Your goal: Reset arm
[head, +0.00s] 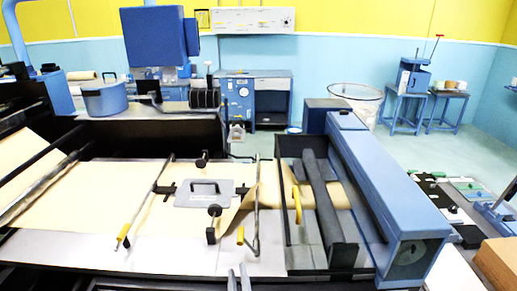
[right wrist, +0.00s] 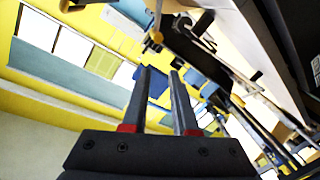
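My right gripper (head: 238,279) shows at the bottom edge of the head view as two grey fingertips, slightly apart. In the right wrist view its two dark fingers (right wrist: 160,76) stand apart with nothing between them, so it is open and empty. It is in front of the machine's near edge. My left gripper is not in view in either picture. Tan kraft paper (head: 110,190) lies across the machine bed, and a grey plate with a handle (head: 205,193) lies over it.
A blue machine housing (head: 385,190) bounds the bed on the right. Bars with yellow-handled levers (head: 124,232) cross the bed. A blue pot (head: 105,98) stands behind. A cardboard box (head: 497,263) is at lower right. Open floor (head: 425,155) lies beyond the housing.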

